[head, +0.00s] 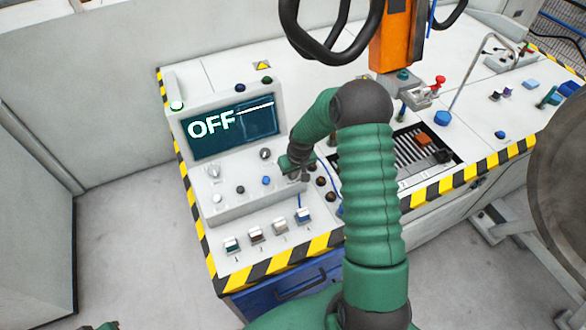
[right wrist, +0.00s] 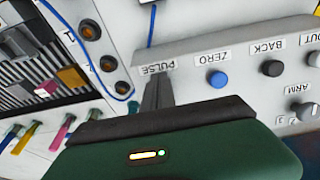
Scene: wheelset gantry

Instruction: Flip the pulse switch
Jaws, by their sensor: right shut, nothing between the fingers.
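The control console (head: 200,103) has a dark screen (head: 232,127) that reads OFF. The PULSE label (right wrist: 158,68) shows upside down on its panel in the right wrist view. My right gripper (right wrist: 157,92) is shut, with its narrow fingertips at the PULSE label. The pulse switch itself is hidden behind the fingers and hand, so I cannot tell its position or whether the fingers touch it. In the head view my right gripper (head: 299,174) is at the right end of the console's row of controls. My left gripper is not in view.
A blue ZERO button (right wrist: 217,79), a black BACK button (right wrist: 271,68) and an ARM knob (right wrist: 306,111) sit beside the fingers. Several small rocker switches (head: 255,234) line the front of the bench. A blue cable (right wrist: 88,62) runs close by. An orange post (head: 391,45) stands behind.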

